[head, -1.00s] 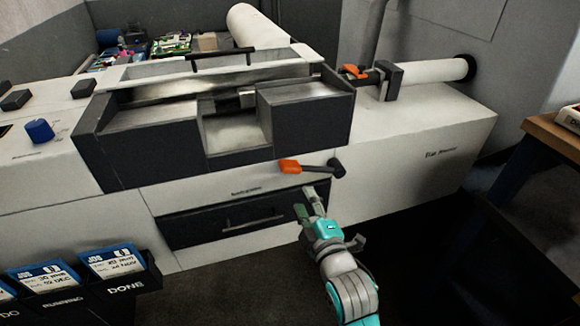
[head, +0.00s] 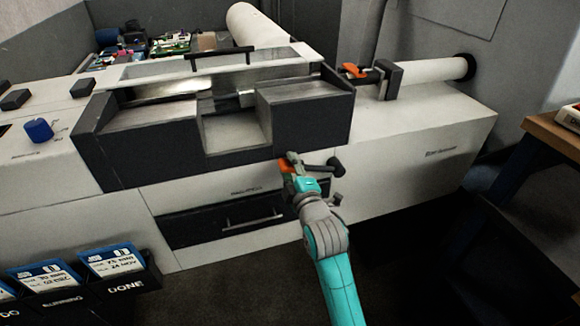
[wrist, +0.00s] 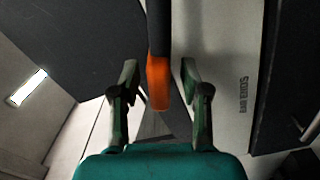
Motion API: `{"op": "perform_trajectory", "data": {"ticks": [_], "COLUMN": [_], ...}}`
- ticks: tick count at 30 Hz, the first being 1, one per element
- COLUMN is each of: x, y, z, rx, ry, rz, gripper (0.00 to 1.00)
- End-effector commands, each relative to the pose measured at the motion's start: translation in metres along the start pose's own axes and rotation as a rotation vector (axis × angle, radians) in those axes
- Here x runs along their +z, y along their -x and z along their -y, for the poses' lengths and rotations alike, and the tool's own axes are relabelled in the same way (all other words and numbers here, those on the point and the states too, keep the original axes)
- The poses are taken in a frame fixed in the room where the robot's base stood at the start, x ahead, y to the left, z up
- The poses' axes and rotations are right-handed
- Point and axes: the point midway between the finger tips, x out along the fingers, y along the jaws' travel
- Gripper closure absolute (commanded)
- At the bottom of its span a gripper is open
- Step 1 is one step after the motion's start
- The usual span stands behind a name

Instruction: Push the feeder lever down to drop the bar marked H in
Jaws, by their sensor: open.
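A lever with an orange grip (head: 285,166) and a dark pivot (head: 335,166) sticks out from the machine's front, its grip pointing left. My gripper (head: 295,163) is at the grip and partly hides it. In the wrist view the orange grip (wrist: 159,84) lies between the two open fingers of my gripper (wrist: 160,82), with a gap on each side. A pale round bar or tube (head: 432,70) lies along the machine's right top. No H mark is readable on it.
A second orange handle (head: 355,70) sits on the clamp by the pale tube. A dark drawer (head: 190,228) with a bar handle is below the lever. Card holders (head: 125,284) stand at lower left, and a wooden table (head: 545,130) at right.

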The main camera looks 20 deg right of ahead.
Motion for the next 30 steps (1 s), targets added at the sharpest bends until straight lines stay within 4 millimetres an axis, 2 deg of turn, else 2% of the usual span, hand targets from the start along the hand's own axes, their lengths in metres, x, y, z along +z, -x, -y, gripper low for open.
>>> {"op": "perform_trajectory", "data": {"ticks": [10, 15, 16, 25, 30], "x": [-0.0001, -0.0001, -0.0001, -0.0001, -0.0002], "y": [-0.0034, -0.0033, -0.0033, -0.0032, -0.0030], "z": [-0.0003, -0.0002, -0.0002, 0.0011, 0.0087], "rx": [0.000, 0.000, 0.000, 0.000, -0.002], "ry": [0.000, 0.000, 0.000, 0.006, 0.047], "rz": [0.000, 0.000, 0.000, 0.000, 0.000], "gripper": [0.54, 0.97, 1.00, 1.00, 1.00]}}
